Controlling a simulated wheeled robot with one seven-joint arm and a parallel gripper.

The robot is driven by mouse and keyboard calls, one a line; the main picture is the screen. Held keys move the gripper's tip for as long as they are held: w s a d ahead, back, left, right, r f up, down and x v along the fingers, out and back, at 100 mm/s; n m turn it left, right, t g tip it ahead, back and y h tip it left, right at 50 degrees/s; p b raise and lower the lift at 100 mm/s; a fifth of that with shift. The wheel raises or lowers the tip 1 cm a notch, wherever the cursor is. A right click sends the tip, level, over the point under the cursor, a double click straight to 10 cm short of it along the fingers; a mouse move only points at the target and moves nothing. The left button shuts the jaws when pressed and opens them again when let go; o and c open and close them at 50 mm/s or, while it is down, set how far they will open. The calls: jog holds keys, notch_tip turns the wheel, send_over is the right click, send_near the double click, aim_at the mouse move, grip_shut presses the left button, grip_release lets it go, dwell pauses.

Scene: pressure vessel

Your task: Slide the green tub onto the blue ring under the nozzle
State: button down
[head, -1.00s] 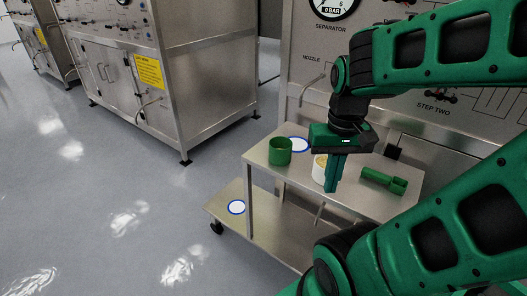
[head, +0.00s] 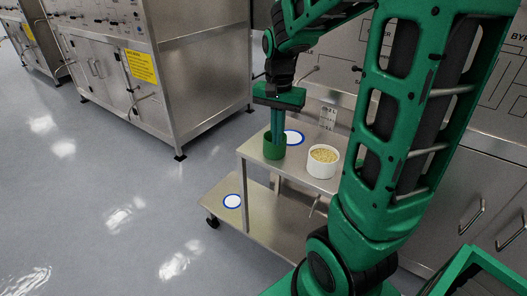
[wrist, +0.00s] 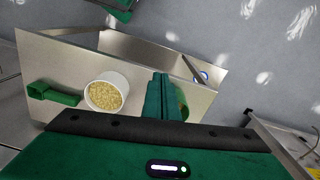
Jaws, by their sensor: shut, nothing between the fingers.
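The green tub (head: 274,152) stands on the cart's top shelf near its left corner. The blue ring (head: 294,137), with a white middle, lies just behind and right of the tub, partly covered by my fingers. My gripper (head: 278,140) is shut and empty, pointing down at the tub's opening. I cannot tell whether the fingertips are inside the tub or just above or behind it. In the wrist view my fingers (wrist: 164,90) hide much of the tub (wrist: 183,105). A bent pipe (head: 308,72), likely the nozzle, juts from the panel behind the ring.
A white tub of yellowish grains (head: 322,161) stands right of the green tub. A green scoop (wrist: 52,94) lies beyond it in the wrist view. A steel cabinet (head: 170,100) stands left, with open floor in front.

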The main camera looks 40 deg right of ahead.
jog(key=w+a+f+m, duration=0.1)
jog(key=w+f+m, duration=0.15)
jog(key=w, duration=0.45)
jog(key=shift+n, duration=0.25)
jog(key=d+f, duration=0.1)
jog(key=f, duration=0.2)
jog(key=w+f, duration=0.1)
jog(key=f, duration=0.2)
jog(key=d+f, duration=0.1)
jog(key=f, duration=0.3)
jog(key=shift+w+d, duration=0.45)
jog(key=shift+d, duration=0.25)
